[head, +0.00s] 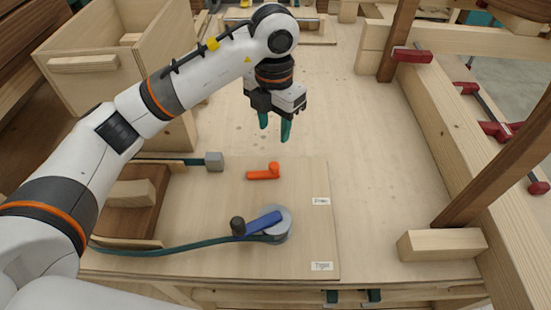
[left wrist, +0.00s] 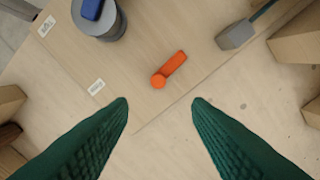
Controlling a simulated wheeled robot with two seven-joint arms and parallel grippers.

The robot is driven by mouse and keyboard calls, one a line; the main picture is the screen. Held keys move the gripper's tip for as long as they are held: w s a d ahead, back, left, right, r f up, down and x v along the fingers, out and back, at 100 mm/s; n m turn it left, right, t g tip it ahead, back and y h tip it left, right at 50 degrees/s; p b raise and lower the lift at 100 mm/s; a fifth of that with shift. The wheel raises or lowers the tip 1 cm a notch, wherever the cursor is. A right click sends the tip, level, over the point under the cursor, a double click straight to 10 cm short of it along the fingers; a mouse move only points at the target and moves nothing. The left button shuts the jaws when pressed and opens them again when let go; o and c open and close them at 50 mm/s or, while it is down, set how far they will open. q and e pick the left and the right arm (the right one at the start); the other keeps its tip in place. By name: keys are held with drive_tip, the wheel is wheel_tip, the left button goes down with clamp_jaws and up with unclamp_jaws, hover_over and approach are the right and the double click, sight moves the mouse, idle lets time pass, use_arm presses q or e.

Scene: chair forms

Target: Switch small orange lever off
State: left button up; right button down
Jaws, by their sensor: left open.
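The small orange lever (head: 263,172) lies on a wooden board (head: 190,254) on the bench, with its round knob end at the right in the head view. In the left wrist view the orange lever (left wrist: 169,69) is near the centre, with its round end nearest my fingers. My left gripper (head: 274,136) is open and empty, pointing down above the bench, beyond the lever and apart from it. Its green fingertips (left wrist: 160,104) show on both sides in the left wrist view. My right gripper is not in view.
A larger blue lever (head: 264,223) on a round grey base stands in front of the orange one. A grey block (head: 214,161) on a green strip lies to the left. A wooden crate (head: 78,60) stands at far left. Wooden beams and red clamps (head: 411,55) stand at right.

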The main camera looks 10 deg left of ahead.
sight(274, 166)
use_arm(q)
drive_tip(key=f+p, duration=0.1)
drive_tip(key=f, duration=0.6)
drive_tip(key=f+p, duration=0.1)
drive_tip(key=f, duration=0.3)
drive_tip(key=shift+s+p, duration=0.35)
clamp_jaws()
drive_tip(key=shift+f+b, duration=0.1)
drive_tip(key=shift+b, duration=0.5)
drive_tip(key=shift+m+b, duration=0.3)
drive_tip(key=shift+m, duration=0.2)
drive_tip(key=shift+s, duration=0.1)
unclamp_jaws()
